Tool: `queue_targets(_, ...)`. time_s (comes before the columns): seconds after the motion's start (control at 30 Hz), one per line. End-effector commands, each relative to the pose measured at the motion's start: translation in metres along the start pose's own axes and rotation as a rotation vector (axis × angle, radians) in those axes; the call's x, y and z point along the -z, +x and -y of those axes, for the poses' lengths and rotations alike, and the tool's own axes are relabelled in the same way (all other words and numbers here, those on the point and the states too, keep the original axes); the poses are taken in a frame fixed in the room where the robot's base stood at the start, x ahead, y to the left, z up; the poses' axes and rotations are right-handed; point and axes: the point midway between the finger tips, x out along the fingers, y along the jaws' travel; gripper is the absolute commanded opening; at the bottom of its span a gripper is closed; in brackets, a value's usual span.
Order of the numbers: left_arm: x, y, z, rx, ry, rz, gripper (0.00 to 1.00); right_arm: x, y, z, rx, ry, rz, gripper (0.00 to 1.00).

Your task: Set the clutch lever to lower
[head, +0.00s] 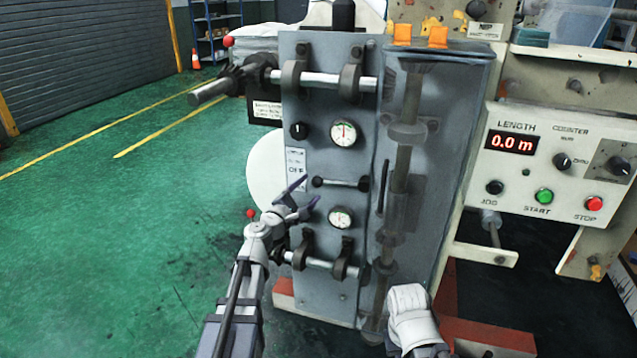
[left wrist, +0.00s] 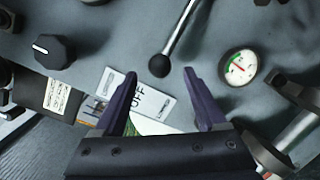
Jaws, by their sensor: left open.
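The clutch lever (head: 345,183) is a short metal rod with a black ball knob at its left end, lying about level across the grey panel between two gauges. In the left wrist view the lever (left wrist: 178,38) runs up and right from its ball knob. My left gripper (head: 309,194) is open, with dark purple fingers, just left of and slightly below the knob. In the left wrist view the knob lies just ahead of the gap between the fingertips (left wrist: 160,76); nothing is held. A white arm link of mine shows at lower right in the head view; my right gripper is out of view.
Round gauges sit above (head: 343,134) and below (head: 340,217) the lever. A black selector knob (head: 298,130) and an OFF label (head: 296,171) are to its left. Clamped rollers (head: 325,80) jut out above. A control box (head: 560,155) stands at right. Green floor is clear at left.

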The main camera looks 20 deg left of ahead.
Motion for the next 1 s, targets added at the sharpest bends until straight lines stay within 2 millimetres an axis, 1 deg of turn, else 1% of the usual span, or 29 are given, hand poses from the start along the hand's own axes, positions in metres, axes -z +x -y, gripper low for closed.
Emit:
queue_targets(0.03,0.001,0.01,-0.001,0.001,0.0,0.001,0.74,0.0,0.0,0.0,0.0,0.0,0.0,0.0)
queue_targets(0.2,0.001,0.037,0.0,0.002,0.001,0.002,0.74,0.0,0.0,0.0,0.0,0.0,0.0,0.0)
queue_targets(0.33,0.001,0.054,0.0,0.001,0.001,0.001,0.74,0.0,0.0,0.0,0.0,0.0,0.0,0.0)
queue_targets(0.43,0.0,0.06,0.0,0.001,0.001,0.001,0.74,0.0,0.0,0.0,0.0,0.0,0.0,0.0)
queue_targets(0.67,0.0,0.059,0.001,0.001,0.001,0.001,0.74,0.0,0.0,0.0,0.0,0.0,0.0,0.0)
queue_targets(0.77,0.0,0.059,0.001,0.001,0.001,0.001,0.64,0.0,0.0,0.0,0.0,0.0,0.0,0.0)
queue_targets(1.0,0.0,0.059,0.0,0.001,0.001,0.001,0.37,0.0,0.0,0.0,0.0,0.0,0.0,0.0)
